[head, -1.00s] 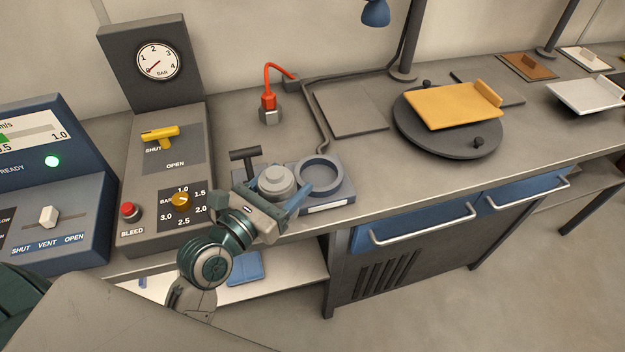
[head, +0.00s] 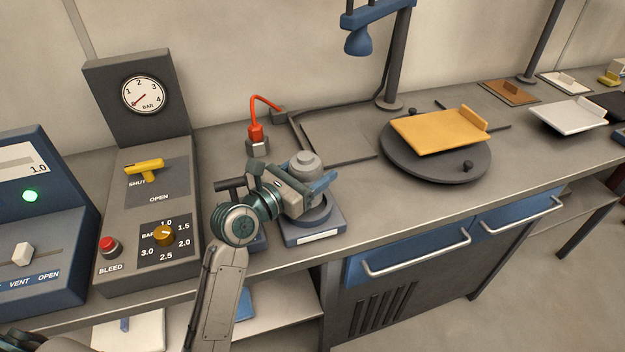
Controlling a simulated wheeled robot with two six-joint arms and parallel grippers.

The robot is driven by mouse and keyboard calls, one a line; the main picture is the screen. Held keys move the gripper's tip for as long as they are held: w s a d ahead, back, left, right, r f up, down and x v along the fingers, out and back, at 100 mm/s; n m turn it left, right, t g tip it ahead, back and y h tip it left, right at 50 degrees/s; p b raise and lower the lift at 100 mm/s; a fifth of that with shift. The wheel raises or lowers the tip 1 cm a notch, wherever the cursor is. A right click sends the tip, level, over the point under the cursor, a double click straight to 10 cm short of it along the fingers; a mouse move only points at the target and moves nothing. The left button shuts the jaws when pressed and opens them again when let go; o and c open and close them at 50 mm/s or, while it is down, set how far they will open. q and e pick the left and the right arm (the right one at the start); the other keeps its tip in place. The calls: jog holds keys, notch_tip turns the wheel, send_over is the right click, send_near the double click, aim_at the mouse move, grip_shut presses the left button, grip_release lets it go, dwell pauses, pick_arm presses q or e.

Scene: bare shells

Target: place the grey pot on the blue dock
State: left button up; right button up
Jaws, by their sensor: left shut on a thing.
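The grey pot (head: 304,161), with a round knob on top, shows just behind my left gripper (head: 296,180). The gripper is shut on the pot, and the gripper body hides the pot's lower part. The blue dock (head: 313,237) is a low block with a round ring and a white label on its front edge. The pot and gripper are over the dock in the picture, covering much of its ring. I cannot tell whether the pot touches the ring. My right gripper is not in view.
Left of the dock stands a control panel with a yellow handle (head: 144,169), a knob and a red button. A red-plugged cable (head: 256,133) runs behind. To the right, a dark round turntable (head: 438,165) carries a yellow tray (head: 440,130). The bench between is clear.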

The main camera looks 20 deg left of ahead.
pick_arm(q)
jog(key=shift+w, duration=0.3)
jog(key=shift+f, duration=1.75)
jog(key=o, duration=1.2)
jog(key=shift+s+f, duration=0.1)
jog(key=shift+f, duration=0.05)
jog(key=v, duration=1.2)
jog(key=shift+b, duration=0.4)
jog(key=shift+d, duration=0.1)
